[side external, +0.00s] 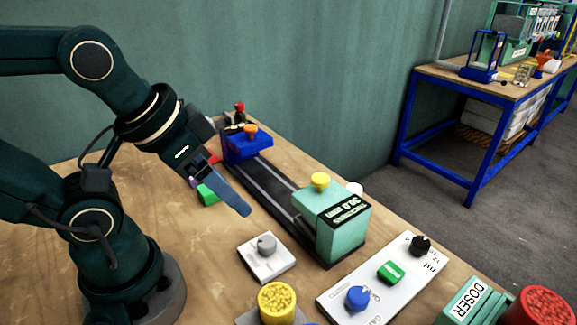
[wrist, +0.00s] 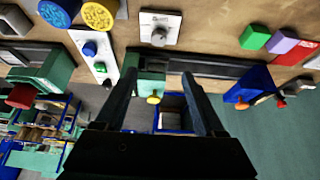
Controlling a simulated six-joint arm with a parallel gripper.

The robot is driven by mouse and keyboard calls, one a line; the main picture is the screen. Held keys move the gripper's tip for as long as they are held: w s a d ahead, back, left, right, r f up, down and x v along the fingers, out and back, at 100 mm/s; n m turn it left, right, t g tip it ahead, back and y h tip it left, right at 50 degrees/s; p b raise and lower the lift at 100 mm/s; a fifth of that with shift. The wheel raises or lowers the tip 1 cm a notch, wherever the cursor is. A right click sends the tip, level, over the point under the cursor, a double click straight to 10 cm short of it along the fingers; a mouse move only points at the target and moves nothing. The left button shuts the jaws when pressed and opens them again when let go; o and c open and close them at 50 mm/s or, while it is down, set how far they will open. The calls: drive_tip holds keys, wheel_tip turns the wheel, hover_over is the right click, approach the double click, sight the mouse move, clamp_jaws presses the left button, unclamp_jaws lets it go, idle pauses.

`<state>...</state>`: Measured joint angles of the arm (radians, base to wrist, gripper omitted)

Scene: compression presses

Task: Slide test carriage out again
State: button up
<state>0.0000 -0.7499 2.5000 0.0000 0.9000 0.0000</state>
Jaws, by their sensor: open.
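A dark rail (side external: 270,185) runs along the bench, between a blue block (side external: 245,147) with an orange knob at its far end and a green housing (side external: 332,222) with a yellow knob and a black display at its near end. Neither is labelled as the carriage; the blue block looks like a sliding one. In the wrist view the blue block (wrist: 250,82) is right of the fingers and the green housing (wrist: 150,65) lies at the fingertips. My gripper (side external: 245,210) is open and empty, left of the rail in the side view. The housing's inside is hidden.
A grey knob on a white plate (side external: 280,268) sits in front of the gripper. A green block (side external: 207,194) lies behind the gripper. A blue-framed bench (side external: 450,78) stands beyond.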

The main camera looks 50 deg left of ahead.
idle(0.5)
drive_tip(key=w+r+m+t, duration=0.1)
drive_tip(key=w+r+m, duration=0.1)
drive_tip(key=w+r, duration=0.4)
drive_tip(key=m+g+h, duration=0.1)
drive_tip(key=g, duration=0.1)
hover_over(355, 187)
drive_tip(key=s, duration=0.2)
drive_tip(key=f, duration=1.3)
drive_tip(key=shift+s+a, duration=0.1)
drive_tip(key=shift+a, duration=0.25)
drive_tip(key=shift+x, duration=2.25)
drive_tip(key=shift+s, duration=0.1)
